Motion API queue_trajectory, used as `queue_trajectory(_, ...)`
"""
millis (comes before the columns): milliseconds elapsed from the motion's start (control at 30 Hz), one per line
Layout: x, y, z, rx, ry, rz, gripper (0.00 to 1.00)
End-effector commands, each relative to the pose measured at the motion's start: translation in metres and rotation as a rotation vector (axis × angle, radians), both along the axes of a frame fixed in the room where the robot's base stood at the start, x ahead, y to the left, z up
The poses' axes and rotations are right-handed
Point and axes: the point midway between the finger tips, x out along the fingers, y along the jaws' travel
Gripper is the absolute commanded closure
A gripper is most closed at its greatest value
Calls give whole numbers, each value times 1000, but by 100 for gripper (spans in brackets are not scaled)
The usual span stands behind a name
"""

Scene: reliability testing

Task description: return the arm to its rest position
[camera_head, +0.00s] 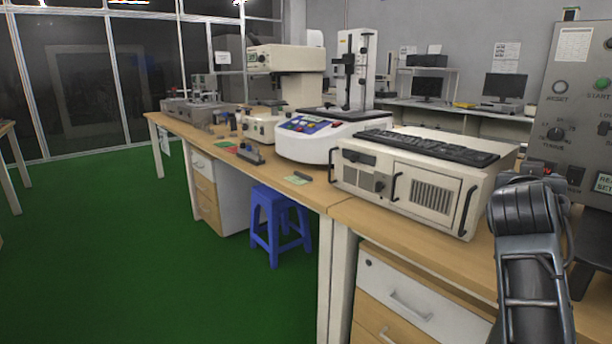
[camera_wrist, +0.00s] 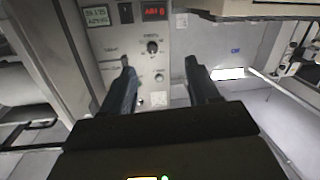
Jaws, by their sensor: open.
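My arm rises at the lower right of the head view, its dark links in front of the wooden bench. The gripper itself does not show clearly there. In the wrist view my gripper (camera_wrist: 158,68) has its two dark fingers apart with nothing between them. Beyond the fingers is a grey control panel (camera_wrist: 170,45) with a knob, buttons and a red display. I cannot tell exactly how far the fingertips are from the panel.
The wooden bench (camera_head: 395,223) carries a beige computer case (camera_head: 402,190) with a black keyboard (camera_head: 428,146) on top. A grey control cabinet (camera_head: 575,95) stands at the right, near my arm. A blue stool (camera_head: 279,222) stands by the bench. The green floor (camera_head: 150,260) at left is clear.

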Motion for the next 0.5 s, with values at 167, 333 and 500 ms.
queue_trajectory(167,-14,13,-41,-29,34,62,40)
queue_trajectory(333,-41,33,-96,-62,76,156,40)
queue_trajectory(500,-85,61,-156,-88,119,276,40)
